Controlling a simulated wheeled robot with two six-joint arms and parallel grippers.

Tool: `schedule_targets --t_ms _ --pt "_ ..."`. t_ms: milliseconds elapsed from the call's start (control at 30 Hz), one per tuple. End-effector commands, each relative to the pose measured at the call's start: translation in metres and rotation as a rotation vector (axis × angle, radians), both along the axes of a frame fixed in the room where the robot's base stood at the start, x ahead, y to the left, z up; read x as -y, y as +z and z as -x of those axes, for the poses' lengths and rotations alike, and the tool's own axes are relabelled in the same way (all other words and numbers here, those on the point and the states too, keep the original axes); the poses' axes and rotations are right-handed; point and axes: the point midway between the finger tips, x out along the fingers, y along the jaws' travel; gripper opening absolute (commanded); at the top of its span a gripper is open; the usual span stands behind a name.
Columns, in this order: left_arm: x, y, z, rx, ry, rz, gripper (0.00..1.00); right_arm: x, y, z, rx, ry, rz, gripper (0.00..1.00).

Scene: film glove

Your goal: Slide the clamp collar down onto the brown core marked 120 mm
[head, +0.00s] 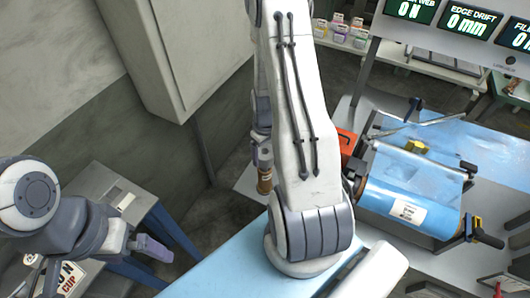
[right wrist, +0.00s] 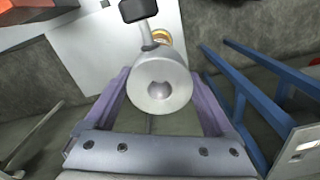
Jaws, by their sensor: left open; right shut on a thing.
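The clamp collar (right wrist: 160,85) is a grey metal cylinder with a conical recess and a black-knobbed lever. In the right wrist view it sits between the purple fingers of my right gripper (right wrist: 163,78), which is shut on it. A brown core (right wrist: 161,37) with a pale yellow rim shows partly behind the collar. In the head view, the grey collar (head: 262,154) is just above the brown core (head: 265,182); I cannot tell whether they touch, and no marking is legible. My right arm hides the right gripper there. My left gripper (head: 152,249) is open and empty at lower left.
A blue film roll (head: 410,205) on a machine stands to the right, with an orange box (head: 346,141) beside it. A grey stand (head: 125,200) with blue legs is at left. Blue legs (right wrist: 245,85) also show at right in the wrist view.

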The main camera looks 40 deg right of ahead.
Motion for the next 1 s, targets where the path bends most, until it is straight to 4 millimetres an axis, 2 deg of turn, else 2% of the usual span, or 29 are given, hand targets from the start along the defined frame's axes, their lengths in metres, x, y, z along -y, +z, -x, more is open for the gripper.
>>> schedule_targets --t_ms 1000 --pt "0.000 -0.020 0.000 0.000 0.003 0.000 1.00 0.000 -0.025 0.000 0.001 0.000 0.001 0.00"
